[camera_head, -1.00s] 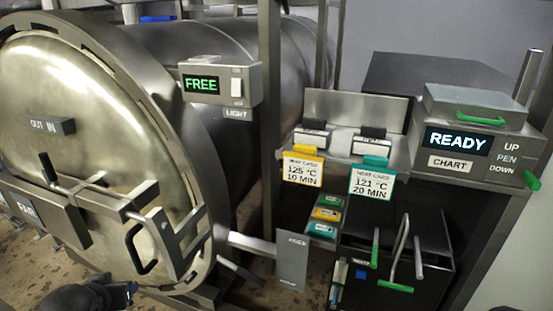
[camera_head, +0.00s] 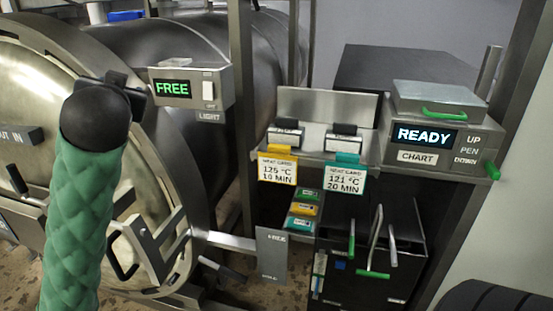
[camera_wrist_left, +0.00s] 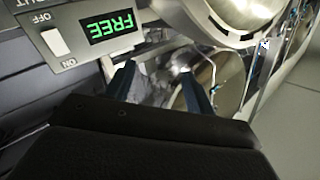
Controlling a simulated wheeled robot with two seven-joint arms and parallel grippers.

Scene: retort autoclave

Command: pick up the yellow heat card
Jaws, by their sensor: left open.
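The yellow heat card (camera_head: 277,168) is a white card with a yellow top edge, reading 125 °C 10 MIN. It hangs upright at the front of the shelf, below a black-and-white clip (camera_head: 286,134). A teal-topped card (camera_head: 345,179), reading 121 °C 20 MIN, hangs to its right. My left arm rises at the left of the head view, and its dark gripper is mostly hidden behind the wrist, well left of the card. In the left wrist view my left gripper (camera_wrist_left: 160,82) is open with nothing between its fingers. The card is not seen there. My right gripper is out of view.
The FREE light box (camera_head: 190,88) stands between my left gripper and the cards, with a steel post (camera_head: 241,110) beside it. The chart recorder (camera_head: 432,130) reads READY at right. Below are a small card rack (camera_head: 303,210) and a black bin (camera_head: 370,265) with upright handles.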

